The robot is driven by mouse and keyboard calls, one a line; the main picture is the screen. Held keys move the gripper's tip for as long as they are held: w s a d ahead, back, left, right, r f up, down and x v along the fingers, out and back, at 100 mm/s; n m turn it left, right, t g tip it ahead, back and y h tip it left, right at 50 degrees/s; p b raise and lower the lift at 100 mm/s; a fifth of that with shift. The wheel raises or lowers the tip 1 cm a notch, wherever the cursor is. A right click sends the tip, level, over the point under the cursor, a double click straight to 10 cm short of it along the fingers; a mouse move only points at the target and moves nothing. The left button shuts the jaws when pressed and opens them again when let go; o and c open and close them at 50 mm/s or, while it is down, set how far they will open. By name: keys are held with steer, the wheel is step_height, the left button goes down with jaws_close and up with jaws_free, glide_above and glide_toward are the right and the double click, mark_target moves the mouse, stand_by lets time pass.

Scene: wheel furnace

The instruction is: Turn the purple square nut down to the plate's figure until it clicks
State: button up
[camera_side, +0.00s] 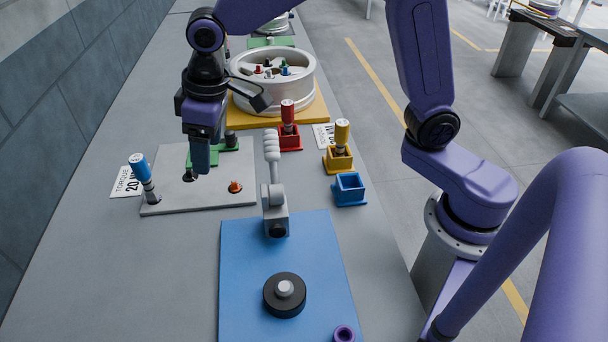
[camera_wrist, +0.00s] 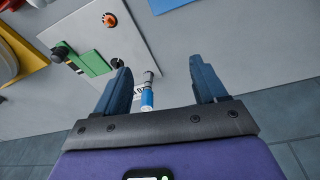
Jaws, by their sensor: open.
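A purple nut-like piece with a dark hole (camera_side: 344,334) is at the bottom edge of the side view, by the blue mat; it is cut off, and I cannot tell if it is square. A plate card reading "TORQUE 20" (camera_side: 124,184) lies at the left, partly hidden by a blue-handled tool (camera_side: 139,166) that stands tilted at the grey board's corner. My gripper (camera_side: 199,172) is above the grey board (camera_side: 212,194), pointing down. In the wrist view my gripper (camera_wrist: 163,84) is open, with the blue-handled tool (camera_wrist: 147,99) seen beyond and between its fingers, apparently not held.
A silver wheel (camera_side: 250,98) with coloured pieces sits on a yellow base behind. Red (camera_side: 288,112) and yellow (camera_side: 342,134) handled tools stand in holders near an empty blue holder (camera_side: 349,189). A grey lever tool (camera_side: 273,190) and black knob (camera_side: 284,296) are on or beside the blue mat (camera_side: 245,265).

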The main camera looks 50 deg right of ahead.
steer(key=s+d+f+n+g, duration=0.1)
steer(key=s+d+n, duration=0.1)
steer(key=s+d, duration=0.6)
steer(key=s+d+f+n, duration=0.1)
steer(key=s+d+n, duration=0.2)
steer(key=s+d, duration=0.6)
steer(key=s, duration=0.8)
steer(key=shift+s+d+f+n+g+h, duration=0.2)
steer(key=shift+f+n+g+h, duration=0.1)
steer(key=shift+f+g, duration=0.1)
